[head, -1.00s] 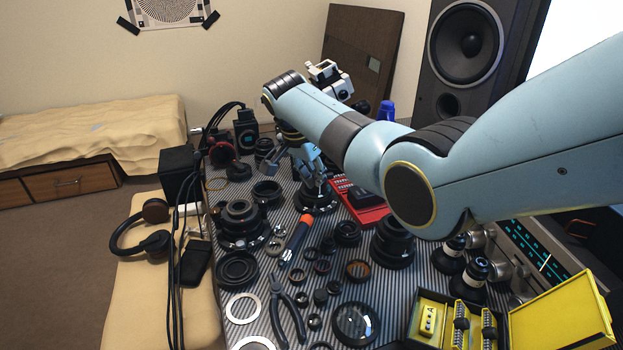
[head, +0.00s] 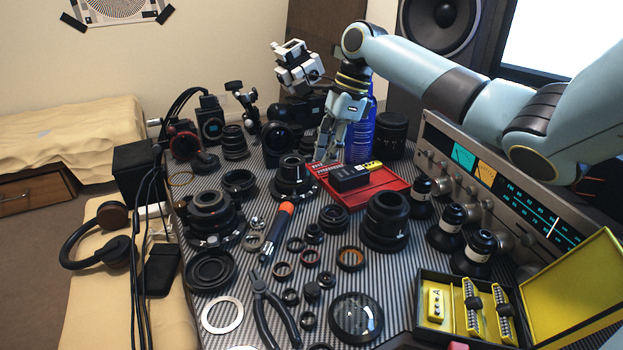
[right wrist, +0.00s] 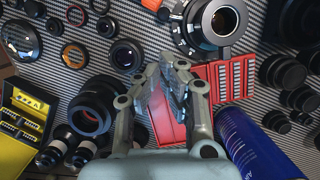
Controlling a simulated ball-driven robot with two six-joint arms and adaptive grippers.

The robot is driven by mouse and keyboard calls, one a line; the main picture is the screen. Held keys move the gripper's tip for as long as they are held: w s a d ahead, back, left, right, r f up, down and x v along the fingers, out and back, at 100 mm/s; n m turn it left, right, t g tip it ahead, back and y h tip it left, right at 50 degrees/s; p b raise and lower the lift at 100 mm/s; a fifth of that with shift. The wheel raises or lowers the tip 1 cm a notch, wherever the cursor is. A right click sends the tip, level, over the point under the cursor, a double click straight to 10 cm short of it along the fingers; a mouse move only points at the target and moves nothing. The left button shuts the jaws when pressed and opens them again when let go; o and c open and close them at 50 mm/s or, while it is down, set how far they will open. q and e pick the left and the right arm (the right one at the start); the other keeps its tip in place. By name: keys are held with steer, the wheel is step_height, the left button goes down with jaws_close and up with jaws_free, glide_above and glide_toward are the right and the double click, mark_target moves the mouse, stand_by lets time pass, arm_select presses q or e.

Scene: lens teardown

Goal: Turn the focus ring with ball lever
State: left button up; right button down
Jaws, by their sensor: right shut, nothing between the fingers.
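A dark lens barrel on a wide base with pale markings (head: 293,180) stands upright in the middle of the mat. In the right wrist view it appears as a round lens with a silver ring (right wrist: 221,20) at the top. I cannot make out a ball lever on it. My right gripper (head: 325,158) points down, shut and empty, just right of and behind this lens. In the right wrist view the right fingertips (right wrist: 174,66) are apart from the lens, over the red tray (right wrist: 163,122). My left gripper is not in view.
The red tray (head: 392,184) holds a black box (head: 348,181). A blue bottle (head: 359,141) stands close behind the right gripper. A large black lens (head: 385,222), loose rings and pliers (head: 270,305) crowd the striped mat. An amplifier (head: 500,195) borders the right side.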

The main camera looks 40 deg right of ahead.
steer(key=b+x, duration=0.2)
steer(key=x, duration=0.6)
steer(key=shift+w+f, duration=0.1)
steer(key=shift+f, duration=0.05)
steer(key=shift+w+a+f, duration=0.1)
steer(key=shift+a+f, duration=0.05)
steer(key=shift+f, duration=0.25)
steer(key=shift+r, duration=0.15)
steer(key=p, duration=0.2)
steer(key=a+p, duration=0.1)
steer(key=p, duration=0.2)
steer(key=shift+w+r+m+p, duration=0.2)
steer(key=shift+w+m+p, duration=0.05)
steer(key=shift+m+p, duration=0.05)
steer(key=shift+f+p, duration=0.15)
steer(key=shift+p, duration=0.15)
steer(key=shift+a+f, duration=0.1)
steer(key=shift+f, duration=0.2)
